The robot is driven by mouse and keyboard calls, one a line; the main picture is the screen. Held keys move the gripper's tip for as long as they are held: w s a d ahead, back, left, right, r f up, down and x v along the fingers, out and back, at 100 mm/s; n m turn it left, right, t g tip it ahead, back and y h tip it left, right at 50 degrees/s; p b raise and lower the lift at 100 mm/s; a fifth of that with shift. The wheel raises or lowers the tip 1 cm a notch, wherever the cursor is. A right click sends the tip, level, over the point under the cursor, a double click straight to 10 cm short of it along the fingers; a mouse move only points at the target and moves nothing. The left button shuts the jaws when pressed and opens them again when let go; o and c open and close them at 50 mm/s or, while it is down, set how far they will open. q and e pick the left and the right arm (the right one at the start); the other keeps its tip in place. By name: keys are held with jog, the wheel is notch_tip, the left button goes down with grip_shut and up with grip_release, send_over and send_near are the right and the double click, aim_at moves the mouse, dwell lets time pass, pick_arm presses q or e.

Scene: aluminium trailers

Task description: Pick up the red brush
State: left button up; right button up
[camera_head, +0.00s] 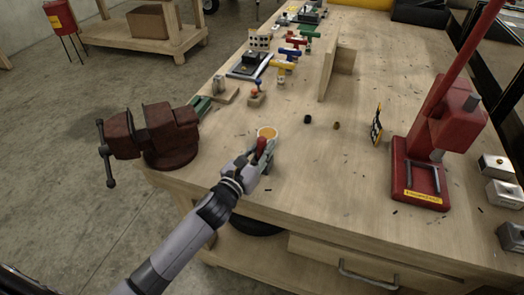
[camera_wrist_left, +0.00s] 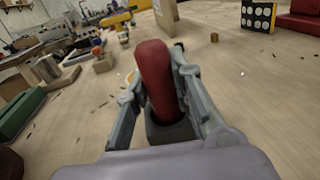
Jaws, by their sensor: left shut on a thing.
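The red brush (camera_head: 261,148) shows as an upright red handle near the front left edge of the wooden workbench (camera_head: 300,205). My left gripper (camera_head: 257,163) comes in from the front and is shut around it. In the left wrist view the red handle (camera_wrist_left: 156,80) rises between the two fingers, and a dark grey part (camera_wrist_left: 168,131) surrounds its lower end. The fingers and my wrist hide part of the lower end, so I cannot tell whether it touches the bench. My right gripper is not in view.
A dark red vise (camera_head: 160,135) stands left of my gripper on the bench edge. A red press (camera_head: 425,155) stands at right. The bench between the brush and press is mostly clear.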

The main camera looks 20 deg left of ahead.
pick_arm(q)
notch_tip(320, 180, up, 19)
jog(key=p, duration=0.2)
dwell(1.7)
